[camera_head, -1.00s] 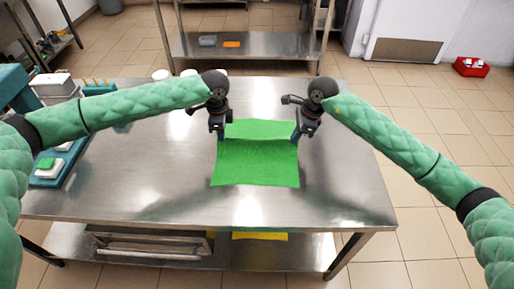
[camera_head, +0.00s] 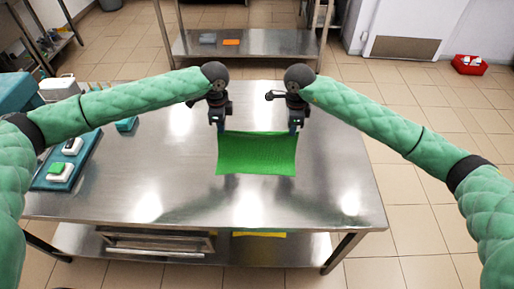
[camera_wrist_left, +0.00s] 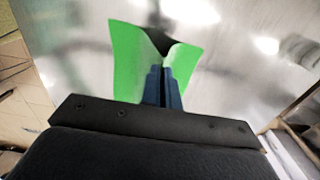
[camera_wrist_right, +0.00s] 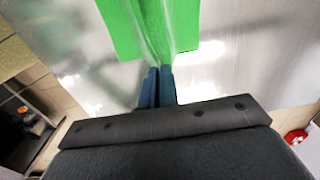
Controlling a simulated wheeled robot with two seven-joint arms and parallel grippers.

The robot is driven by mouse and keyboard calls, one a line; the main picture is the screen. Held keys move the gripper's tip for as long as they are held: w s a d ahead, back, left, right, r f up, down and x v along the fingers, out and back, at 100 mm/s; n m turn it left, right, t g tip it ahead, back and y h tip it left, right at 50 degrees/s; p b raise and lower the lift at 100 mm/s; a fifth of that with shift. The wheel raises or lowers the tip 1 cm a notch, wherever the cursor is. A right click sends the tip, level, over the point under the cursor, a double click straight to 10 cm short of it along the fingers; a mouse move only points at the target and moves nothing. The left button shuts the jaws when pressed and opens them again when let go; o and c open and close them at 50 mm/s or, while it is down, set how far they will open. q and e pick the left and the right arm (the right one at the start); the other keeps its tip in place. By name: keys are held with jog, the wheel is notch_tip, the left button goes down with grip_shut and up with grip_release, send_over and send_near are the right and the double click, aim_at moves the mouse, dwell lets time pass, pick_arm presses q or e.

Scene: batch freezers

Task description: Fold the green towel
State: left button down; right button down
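The green towel (camera_head: 257,155) hangs between my two grippers above the steel table, with its reflection on the tabletop below it. My left gripper (camera_head: 220,127) is shut on the towel's upper left corner. In the left wrist view its blue fingers (camera_wrist_left: 163,88) are together with the towel (camera_wrist_left: 128,65) pinched between them. My right gripper (camera_head: 294,127) is shut on the towel's upper right corner. In the right wrist view its fingers (camera_wrist_right: 157,88) are also closed on the towel (camera_wrist_right: 165,25). The towel's lower edge hangs free.
The steel table (camera_head: 300,205) is clear around the towel. A teal tray (camera_head: 50,180) with small items stands at the table's left. A shelf unit (camera_head: 250,45) stands behind, and a red box (camera_head: 469,65) is on the floor at right.

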notch_tip(320, 180, up, 11)
jog(key=p, duration=1)
jog(key=shift+r, duration=0.15)
jog(key=shift+w, duration=0.15)
